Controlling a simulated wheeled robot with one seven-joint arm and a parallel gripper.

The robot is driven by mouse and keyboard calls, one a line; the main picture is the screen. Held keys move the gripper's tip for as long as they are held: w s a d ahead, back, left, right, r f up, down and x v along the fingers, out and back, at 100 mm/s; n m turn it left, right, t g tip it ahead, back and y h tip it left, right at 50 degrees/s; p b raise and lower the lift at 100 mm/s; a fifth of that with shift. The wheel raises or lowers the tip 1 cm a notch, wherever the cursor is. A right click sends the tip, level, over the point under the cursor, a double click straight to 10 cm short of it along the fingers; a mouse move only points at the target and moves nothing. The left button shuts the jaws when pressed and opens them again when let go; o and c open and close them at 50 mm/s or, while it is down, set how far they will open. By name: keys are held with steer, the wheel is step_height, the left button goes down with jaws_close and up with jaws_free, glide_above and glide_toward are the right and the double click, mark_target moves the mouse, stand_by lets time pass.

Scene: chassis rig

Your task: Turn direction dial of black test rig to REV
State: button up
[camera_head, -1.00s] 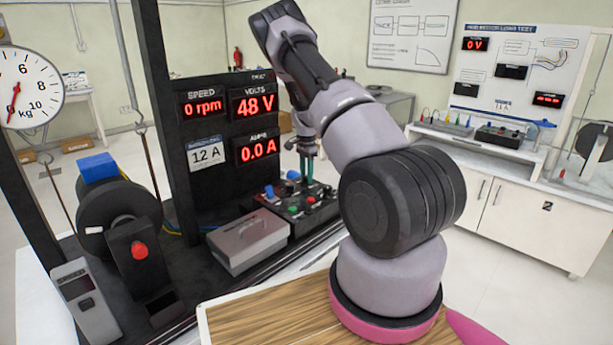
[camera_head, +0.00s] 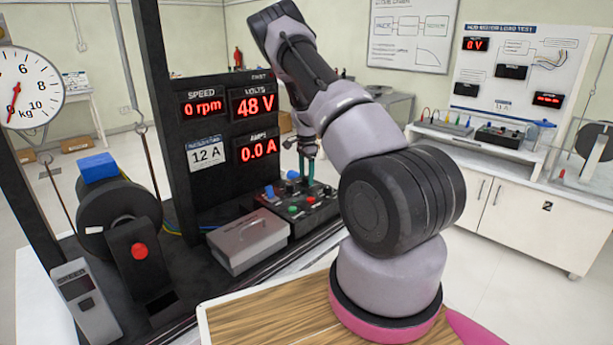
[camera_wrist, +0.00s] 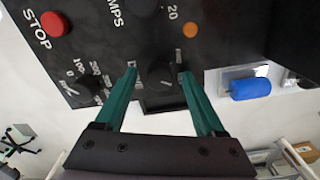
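The black test rig's control panel (camera_head: 300,210) stands below the dark display board in the head view. In the wrist view the panel (camera_wrist: 230,25) fills the upper part of the picture. A black dial (camera_wrist: 160,76) lies between the tips of my gripper's teal fingers. I cannot read its lettering, so which dial setting it points to is unclear. My gripper (camera_wrist: 159,73) is open, one finger on each side of this dial, with gaps visible. In the head view my gripper (camera_head: 307,178) hangs over the panel's far side.
A red STOP button (camera_wrist: 54,24), another black knob (camera_wrist: 82,90) and an orange lamp (camera_wrist: 190,30) sit near the dial. A blue object (camera_wrist: 250,88) lies beyond the panel's edge. A grey box (camera_head: 247,242) stands left of the panel. The displays show 0 rpm, 48 V and 0.0 A.

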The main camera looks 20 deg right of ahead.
step_height(320, 180, up, 11)
stand_by(0.7)
stand_by(0.3)
step_height(320, 180, up, 13)
steer(key=n+t+y, duration=0.2)
glide_above(306, 177)
steer(key=s+a, duration=0.5)
steer(key=s+a+r+n+t, duration=0.2)
steer(key=s+a+r+n, duration=0.3)
steer(key=s+r, duration=0.6)
steer(key=s+a+r+n+t, duration=0.1)
steer(key=s+a+r+n, duration=0.2)
steer(key=s, duration=0.7)
steer(key=s+a+r+n+t, duration=0.2)
steer(key=s+a, duration=0.3)
steer(key=s, duration=0.5)
steer(key=shift+s+r+n, duration=0.35)
steer(key=shift+r+n, duration=0.15)
steer(key=shift+r, duration=0.05)
steer(key=shift+a, duration=0.1)
